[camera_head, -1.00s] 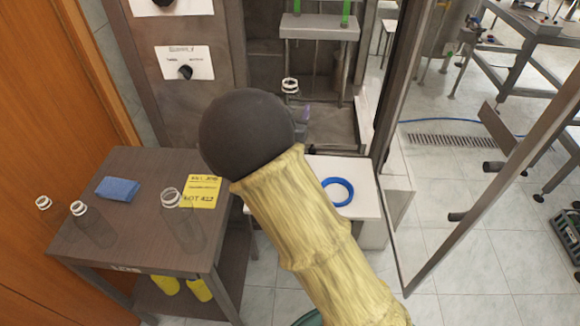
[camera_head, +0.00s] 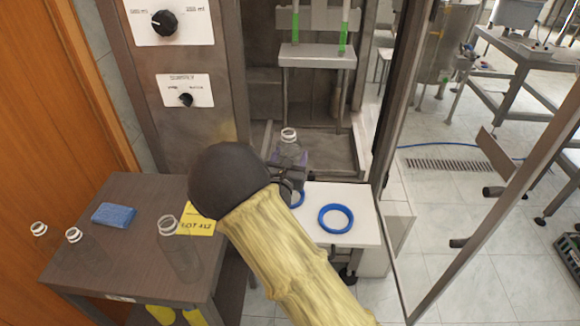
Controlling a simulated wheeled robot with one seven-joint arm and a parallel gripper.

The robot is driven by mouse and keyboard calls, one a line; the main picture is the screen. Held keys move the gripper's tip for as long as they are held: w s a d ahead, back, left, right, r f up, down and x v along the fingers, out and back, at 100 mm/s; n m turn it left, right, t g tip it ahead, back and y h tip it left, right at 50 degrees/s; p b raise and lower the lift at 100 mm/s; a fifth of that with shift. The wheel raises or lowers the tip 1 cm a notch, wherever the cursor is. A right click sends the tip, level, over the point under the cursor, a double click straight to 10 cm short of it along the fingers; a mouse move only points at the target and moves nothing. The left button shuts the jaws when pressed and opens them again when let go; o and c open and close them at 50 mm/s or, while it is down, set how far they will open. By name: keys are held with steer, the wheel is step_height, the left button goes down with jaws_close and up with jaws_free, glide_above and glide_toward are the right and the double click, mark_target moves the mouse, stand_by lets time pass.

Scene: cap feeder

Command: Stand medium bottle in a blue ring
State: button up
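A clear bottle (camera_head: 289,150) with a white neck ring stands upright in my gripper (camera_head: 288,162), just beyond the dark ball of my arm. The gripper is mostly hidden, but its fingers appear shut on the bottle. One blue ring (camera_head: 335,218) lies empty on the white platform (camera_head: 362,196). A second blue ring (camera_head: 299,199) shows only in part, behind my gripper and arm. The bottle's base is hidden, so I cannot tell its height over the platform or whether it is over that second ring.
A dark side table (camera_head: 122,225) at left holds several clear bottles, including a larger one (camera_head: 180,258), plus a blue cloth (camera_head: 114,215) and a yellow label (camera_head: 195,222). A metal machine stands behind, with an open glass door (camera_head: 500,200) at right.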

steer(key=shift+f, duration=1.7)
steer(key=shift+f, duration=0.15)
steer(key=o, duration=0.9)
steer(key=shift+o, duration=0.2)
steer(key=shift+w, duration=0.1)
steer(key=shift+a, duration=0.1)
steer(key=shift+s+a, duration=0.1)
steer(key=shift+s, duration=0.15)
steer(key=s+a, duration=0.2)
steer(key=s, duration=0.9)
steer(key=shift+s, duration=0.3)
